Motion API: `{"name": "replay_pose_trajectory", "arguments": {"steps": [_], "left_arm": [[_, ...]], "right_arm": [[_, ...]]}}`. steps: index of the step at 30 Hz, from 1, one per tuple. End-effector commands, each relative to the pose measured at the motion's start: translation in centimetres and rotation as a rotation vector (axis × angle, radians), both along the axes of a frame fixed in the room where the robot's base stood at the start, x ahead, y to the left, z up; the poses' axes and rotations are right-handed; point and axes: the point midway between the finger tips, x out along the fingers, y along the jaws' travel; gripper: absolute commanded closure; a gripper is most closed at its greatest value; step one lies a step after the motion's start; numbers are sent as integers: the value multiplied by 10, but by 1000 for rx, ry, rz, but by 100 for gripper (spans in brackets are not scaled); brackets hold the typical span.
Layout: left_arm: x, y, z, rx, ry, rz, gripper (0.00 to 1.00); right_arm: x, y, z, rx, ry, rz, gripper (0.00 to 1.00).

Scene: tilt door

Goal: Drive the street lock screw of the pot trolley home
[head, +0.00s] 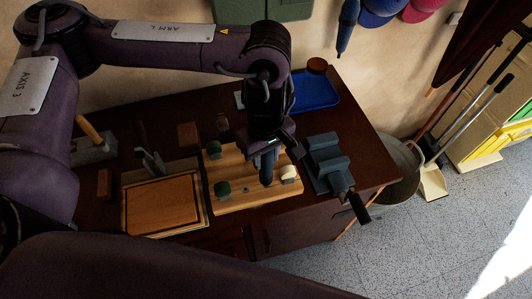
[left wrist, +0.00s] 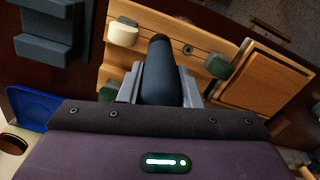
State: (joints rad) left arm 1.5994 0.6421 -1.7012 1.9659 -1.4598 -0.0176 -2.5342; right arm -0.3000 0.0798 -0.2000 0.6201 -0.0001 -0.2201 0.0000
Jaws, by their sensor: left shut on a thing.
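My left gripper (head: 267,157) is over the light wooden board of the pot trolley (head: 253,203). It is shut on a dark blue, thick round handle (left wrist: 158,75), which looks like a screwdriver and points down at the board. The tool's tip is hidden. The board bears green blocks (head: 222,188) and a cream block (head: 289,173), perhaps castors; a green one (left wrist: 219,66) and a cream one (left wrist: 122,33) flank the handle in the left wrist view. A small dark round screw or hole (left wrist: 188,49) lies in the board, apart from the handle. My right gripper is not in view.
A blue-grey vise (head: 326,160) stands right of the board, its handle past the bench edge. A framed wooden panel (head: 163,205) lies to the left. A blue tray (head: 315,90) is behind. A hammer (head: 93,140) lies at far left.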

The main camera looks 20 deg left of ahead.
Motion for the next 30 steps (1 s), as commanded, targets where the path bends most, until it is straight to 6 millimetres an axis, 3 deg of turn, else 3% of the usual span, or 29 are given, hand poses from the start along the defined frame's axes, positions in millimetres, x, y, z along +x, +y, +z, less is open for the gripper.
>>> {"name": "replay_pose_trajectory", "arguments": {"steps": [3,21,30], "left_arm": [[1,-1,15,-1,-4,0,100],[2,0,64,-1,-6,0,100],[2,0,66,-2,-5,0,100]], "right_arm": [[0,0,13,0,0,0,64],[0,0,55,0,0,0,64],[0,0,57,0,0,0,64]]}}
